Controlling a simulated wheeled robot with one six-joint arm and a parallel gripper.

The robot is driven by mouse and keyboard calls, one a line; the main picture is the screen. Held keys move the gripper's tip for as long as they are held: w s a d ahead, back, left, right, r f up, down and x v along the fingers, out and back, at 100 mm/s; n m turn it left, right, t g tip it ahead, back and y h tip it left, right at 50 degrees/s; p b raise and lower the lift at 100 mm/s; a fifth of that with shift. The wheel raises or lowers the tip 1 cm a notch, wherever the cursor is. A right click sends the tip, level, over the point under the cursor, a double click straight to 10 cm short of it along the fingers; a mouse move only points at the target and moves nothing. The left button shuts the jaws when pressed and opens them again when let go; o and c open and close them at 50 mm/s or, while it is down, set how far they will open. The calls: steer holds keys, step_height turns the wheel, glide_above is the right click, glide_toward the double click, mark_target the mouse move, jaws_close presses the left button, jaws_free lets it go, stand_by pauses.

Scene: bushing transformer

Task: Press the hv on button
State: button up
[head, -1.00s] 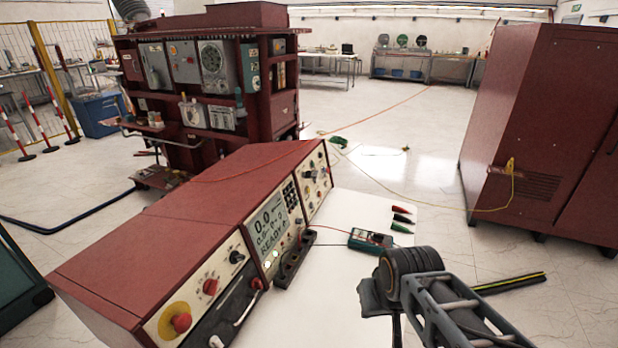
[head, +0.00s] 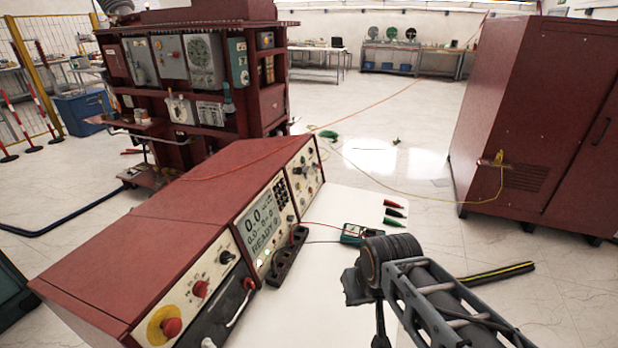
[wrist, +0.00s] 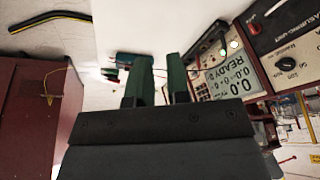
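The control console (head: 170,230) stands on a white table, with a lit screen (head: 262,220) reading READY. Small lit round buttons (head: 264,262) sit below the screen. They also glow beside the screen in the wrist view (wrist: 234,44). Their labels are too small to read, so I cannot tell which is hv on. My gripper (wrist: 160,66) shows in the wrist view as two green fingers, apart with nothing between them. It is off the panel, with the screen and buttons to its right. In the head view my arm is right of the console.
A red emergency stop knob (head: 171,327) on a yellow disc is at the console's near end. A green multimeter (head: 354,235) with leads and several coloured clips (head: 393,213) lie on the white table (head: 320,300). A red cabinet (head: 530,120) stands at right.

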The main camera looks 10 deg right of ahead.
jaws_close()
stand_by(1.3)
